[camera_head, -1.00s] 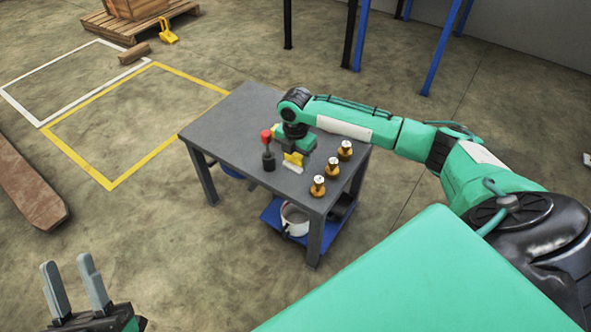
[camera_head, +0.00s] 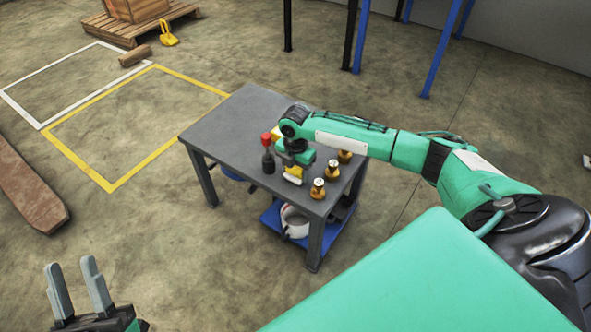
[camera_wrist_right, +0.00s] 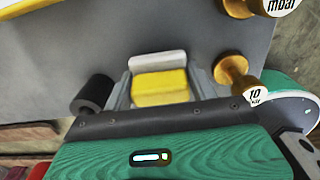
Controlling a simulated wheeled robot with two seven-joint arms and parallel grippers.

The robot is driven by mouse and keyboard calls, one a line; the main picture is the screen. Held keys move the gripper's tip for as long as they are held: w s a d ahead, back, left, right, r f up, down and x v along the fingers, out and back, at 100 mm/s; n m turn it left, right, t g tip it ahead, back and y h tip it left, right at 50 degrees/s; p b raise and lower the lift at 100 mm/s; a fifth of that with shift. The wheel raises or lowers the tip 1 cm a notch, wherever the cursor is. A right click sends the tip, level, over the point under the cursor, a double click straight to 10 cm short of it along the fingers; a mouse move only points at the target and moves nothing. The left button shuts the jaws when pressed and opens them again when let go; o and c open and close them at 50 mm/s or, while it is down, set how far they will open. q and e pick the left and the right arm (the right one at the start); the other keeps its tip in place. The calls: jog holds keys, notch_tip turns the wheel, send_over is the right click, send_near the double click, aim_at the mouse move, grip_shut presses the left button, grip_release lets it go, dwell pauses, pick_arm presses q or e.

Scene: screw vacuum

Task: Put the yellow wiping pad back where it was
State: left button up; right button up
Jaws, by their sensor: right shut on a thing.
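The yellow wiping pad (camera_wrist_right: 160,88) has a white strip along its far side. It sits between the two grey fingers of my right gripper (camera_wrist_right: 159,92), which is shut on it. In the head view the pad (camera_head: 293,175) shows below my right gripper (camera_head: 294,164), low over the front part of the grey table (camera_head: 228,132). I cannot tell whether it touches the tabletop. My left gripper (camera_head: 79,288) is open and empty at the lower left, away from the table.
A red-topped black tool (camera_head: 268,155) stands left of the pad. Brass weights (camera_head: 318,188) stand to its right, one partly behind my arm. The right wrist view shows a weight (camera_wrist_right: 234,75) close to a finger. A white bucket (camera_head: 295,221) sits on the blue lower shelf.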

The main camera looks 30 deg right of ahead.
pick_arm(q)
jog(key=shift+f, duration=0.1)
pick_arm(e)
jog(key=shift+f, duration=0.1)
pick_arm(q)
jog(key=shift+w+d+f+g, duration=0.15)
jog(key=shift+w+f+g, duration=0.05)
jog(key=shift+g, duration=0.2)
pick_arm(e)
jog(key=shift+f, duration=0.2)
pick_arm(q)
jog(key=shift+f, duration=0.1)
pick_arm(e)
jog(key=o, duration=1.3)
